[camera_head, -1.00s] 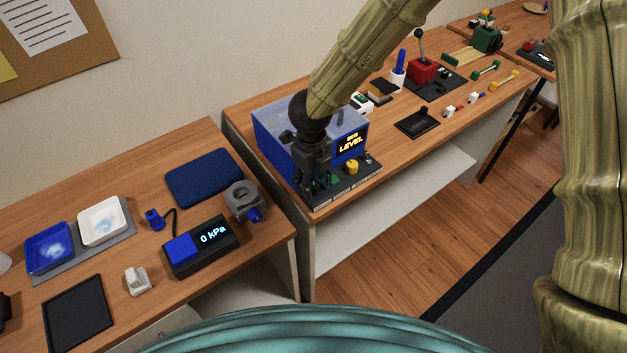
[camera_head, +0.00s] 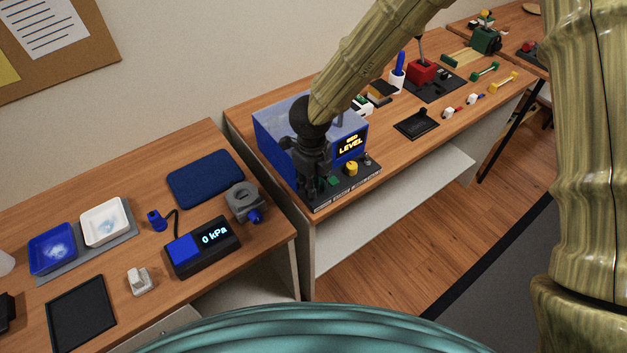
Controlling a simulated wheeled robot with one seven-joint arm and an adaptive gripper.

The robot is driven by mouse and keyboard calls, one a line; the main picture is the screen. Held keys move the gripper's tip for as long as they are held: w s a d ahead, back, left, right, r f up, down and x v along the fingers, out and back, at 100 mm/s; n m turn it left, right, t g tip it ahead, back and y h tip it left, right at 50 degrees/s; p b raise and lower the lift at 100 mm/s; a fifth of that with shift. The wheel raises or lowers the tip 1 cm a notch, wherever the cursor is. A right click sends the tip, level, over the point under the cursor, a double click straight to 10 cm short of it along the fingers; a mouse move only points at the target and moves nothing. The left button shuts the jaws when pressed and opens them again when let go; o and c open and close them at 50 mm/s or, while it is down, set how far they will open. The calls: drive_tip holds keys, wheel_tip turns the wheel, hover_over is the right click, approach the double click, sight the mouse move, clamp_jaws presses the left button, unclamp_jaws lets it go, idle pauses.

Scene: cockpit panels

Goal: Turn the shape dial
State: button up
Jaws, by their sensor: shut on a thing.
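A blue box (camera_head: 268,130) with a lit display reading "LEVEL" (camera_head: 351,146) stands at the left end of the right-hand table. A dark control ledge (camera_head: 352,187) runs along its front. A yellow round knob (camera_head: 351,168) and a green knob (camera_head: 333,180) show on the ledge. My black gripper (camera_head: 312,193) points down at the left part of the ledge, left of the green knob. It is shut on a dial there, which the fingers hide. I cannot read any shape marks on the dials from here.
A grey clamp-like device (camera_head: 243,201) and a "0 kPa" gauge (camera_head: 202,246) are on the left table. A black tray (camera_head: 416,123) and a red lever box (camera_head: 422,71) are farther right. The table surface right of the ledge is clear.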

drive_tip(key=shift+r+n+p, duration=0.2)
drive_tip(key=shift+n+p, duration=0.4)
drive_tip(key=shift+p, duration=0.05)
drive_tip(key=shift+f+n+p, duration=0.15)
drive_tip(key=shift+n+p, duration=0.15)
drive_tip(key=shift+n, duration=0.1)
drive_tip(key=o, duration=1)
drive_tip(key=shift+o, duration=0.2)
